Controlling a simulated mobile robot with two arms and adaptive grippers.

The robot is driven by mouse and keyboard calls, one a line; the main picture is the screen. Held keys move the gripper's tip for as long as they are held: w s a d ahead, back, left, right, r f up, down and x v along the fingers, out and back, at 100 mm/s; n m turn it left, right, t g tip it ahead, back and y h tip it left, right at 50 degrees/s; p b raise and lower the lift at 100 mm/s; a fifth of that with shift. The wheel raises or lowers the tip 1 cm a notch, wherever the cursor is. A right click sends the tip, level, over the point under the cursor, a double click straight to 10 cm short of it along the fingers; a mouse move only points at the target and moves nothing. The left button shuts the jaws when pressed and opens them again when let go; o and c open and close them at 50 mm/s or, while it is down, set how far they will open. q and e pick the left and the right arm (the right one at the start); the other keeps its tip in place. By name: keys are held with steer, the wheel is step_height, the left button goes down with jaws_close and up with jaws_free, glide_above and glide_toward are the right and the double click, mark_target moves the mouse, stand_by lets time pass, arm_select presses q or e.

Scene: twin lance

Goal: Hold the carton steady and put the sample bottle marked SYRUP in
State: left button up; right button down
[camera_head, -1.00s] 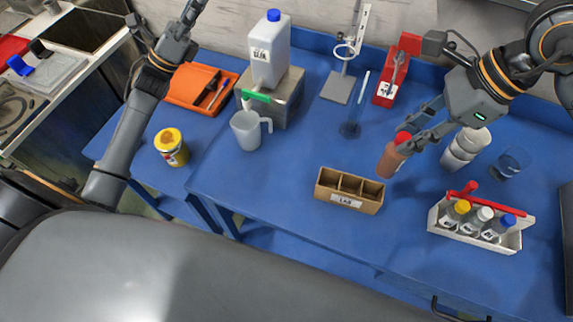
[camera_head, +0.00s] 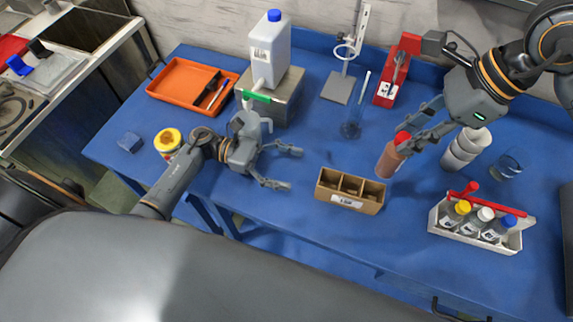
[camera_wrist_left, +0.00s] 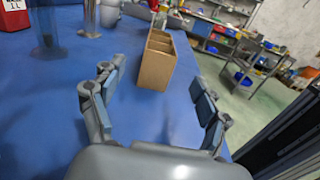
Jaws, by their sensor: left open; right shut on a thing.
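The small brown carton (camera_head: 363,206) has an open top with compartments and a white label on its front. It stands on the blue table and also shows in the left wrist view (camera_wrist_left: 154,70). My left gripper (camera_head: 292,168) is open and empty, left of the carton and apart from it. In the left wrist view the carton stands ahead, between the spread fingers. My right gripper (camera_head: 407,138) is shut on a red-brown bottle (camera_head: 388,161) with a red cap, behind and right of the carton. I cannot read any marking on this bottle.
A white rack (camera_head: 474,243) with a red handle and several bottles stands at right. A glass cylinder (camera_head: 351,130) stands behind the carton, and a white jug (camera_head: 245,126) behind my left gripper. A yellow-lidded jar (camera_head: 167,142) is beside my left arm.

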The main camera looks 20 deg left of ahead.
mark_target(338, 183)
arm_select(q)
steer(key=shift+d+f, duration=0.1)
steer(key=shift+d, duration=0.05)
steer(key=d, duration=1.1)
steer(key=shift+w+d, duration=0.3)
steer(key=shift+w, duration=0.1)
arm_select(e)
steer(key=shift+d, duration=0.15)
arm_select(q)
steer(key=c, duration=1.2)
steer(key=shift+c, duration=0.2)
arm_select(e)
steer(key=shift+m, duration=0.4)
step_height(338, 183, down, 4)
steer(key=shift+f, duration=0.1)
step_height(338, 183, down, 11)
